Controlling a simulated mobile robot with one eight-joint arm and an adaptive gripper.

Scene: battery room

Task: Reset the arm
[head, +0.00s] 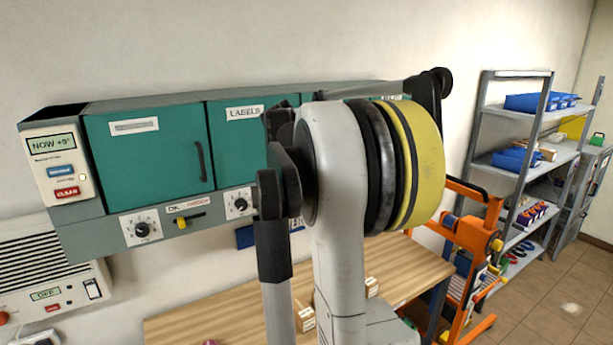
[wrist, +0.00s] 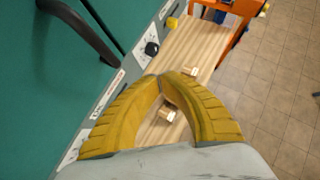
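My arm (head: 340,200) rises through the middle of the head view, its links folded, with a large yellow and black joint. My gripper is not visible in the head view. In the wrist view its two yellow fingers (wrist: 159,76) curve together and their tips appear to meet. Nothing shows held between them; the bench top is seen through the gap. The gripper is above the wooden bench (wrist: 200,42), close to the teal cabinet front.
Teal wall cabinets (head: 150,155) with handles and knobs run behind my arm. A wooden bench (head: 220,318) below carries small wooden blocks (wrist: 166,115). An orange lifting cart (head: 470,240) and grey shelves (head: 490,110) with blue bins stand right. Tiled floor (head: 570,290) is open at far right.

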